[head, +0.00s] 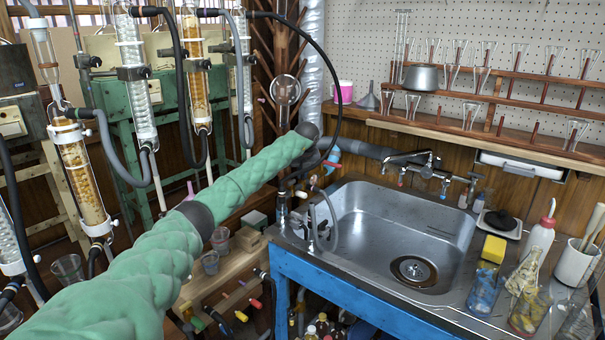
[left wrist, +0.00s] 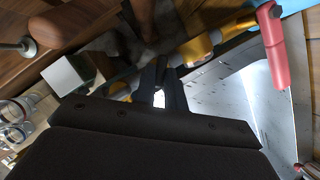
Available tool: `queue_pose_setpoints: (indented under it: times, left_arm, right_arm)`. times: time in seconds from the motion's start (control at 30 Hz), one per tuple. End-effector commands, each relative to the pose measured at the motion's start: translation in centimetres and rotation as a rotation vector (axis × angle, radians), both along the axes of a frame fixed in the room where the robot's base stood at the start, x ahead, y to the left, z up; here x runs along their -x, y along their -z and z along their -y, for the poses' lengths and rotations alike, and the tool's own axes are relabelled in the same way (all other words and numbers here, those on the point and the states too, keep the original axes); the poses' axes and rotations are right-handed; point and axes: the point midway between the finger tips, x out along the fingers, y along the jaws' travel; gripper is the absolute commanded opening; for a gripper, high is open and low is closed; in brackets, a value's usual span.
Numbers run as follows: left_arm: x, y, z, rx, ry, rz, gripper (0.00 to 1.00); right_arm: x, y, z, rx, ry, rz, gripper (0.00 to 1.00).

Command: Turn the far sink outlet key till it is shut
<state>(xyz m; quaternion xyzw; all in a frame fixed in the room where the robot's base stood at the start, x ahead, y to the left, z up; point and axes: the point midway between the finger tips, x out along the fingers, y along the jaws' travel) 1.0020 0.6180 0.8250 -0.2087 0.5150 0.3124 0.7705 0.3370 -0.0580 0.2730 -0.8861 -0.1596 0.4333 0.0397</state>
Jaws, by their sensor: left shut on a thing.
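My left arm reaches in its green sleeve to the left side of the metal sink (head: 375,215) in the head view; its fingertips are hard to make out there. In the left wrist view my left gripper (left wrist: 163,76) is shut, its dark fingers close together at a sink outlet fitting with yellow parts (left wrist: 197,48). The key between the fingers is mostly hidden, so its angle cannot be told. A red handle (left wrist: 272,48) stands apart, to the right of the fingers. My right gripper is not in view.
A tap (head: 425,172) stands behind the sink. A yellow sponge (head: 493,248), bottle (head: 538,242) and glasses crowd the bench's right side. Glass columns (head: 80,180) with hoses stand at left, close to my arm. Beakers (left wrist: 18,112) and a pale box (left wrist: 68,75) show beside the gripper.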

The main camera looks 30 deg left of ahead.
Motion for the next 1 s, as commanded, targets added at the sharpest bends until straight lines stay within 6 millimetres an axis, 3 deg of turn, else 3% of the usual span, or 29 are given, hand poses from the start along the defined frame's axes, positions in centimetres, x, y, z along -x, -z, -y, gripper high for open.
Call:
queue_pose_setpoints:
  times: [0.4,0.83,0.87,0.9,0.93,1.0]
  left_arm:
    - [0.2,-0.1,-0.4,0.0,0.326,0.0,0.0]
    - [0.2,0.0,-0.3,0.0,0.367,0.0,0.0]
    - [0.2,0.0,-0.3,0.0,0.367,0.0,0.18]
    - [0.2,0.0,-0.3,0.0,0.367,0.0,0.26]
    - [0.2,0.0,-0.3,0.0,0.367,0.0,0.31]
    - [0.2,0.0,-0.3,0.0,0.366,0.0,0.34]
  right_arm:
    - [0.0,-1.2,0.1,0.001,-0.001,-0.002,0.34]
    - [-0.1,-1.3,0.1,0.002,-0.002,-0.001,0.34]
    - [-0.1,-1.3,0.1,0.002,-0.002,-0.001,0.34]
    - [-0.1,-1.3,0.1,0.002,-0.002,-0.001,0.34]
    - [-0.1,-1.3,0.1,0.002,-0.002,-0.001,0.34]
    - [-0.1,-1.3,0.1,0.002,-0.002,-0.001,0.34]
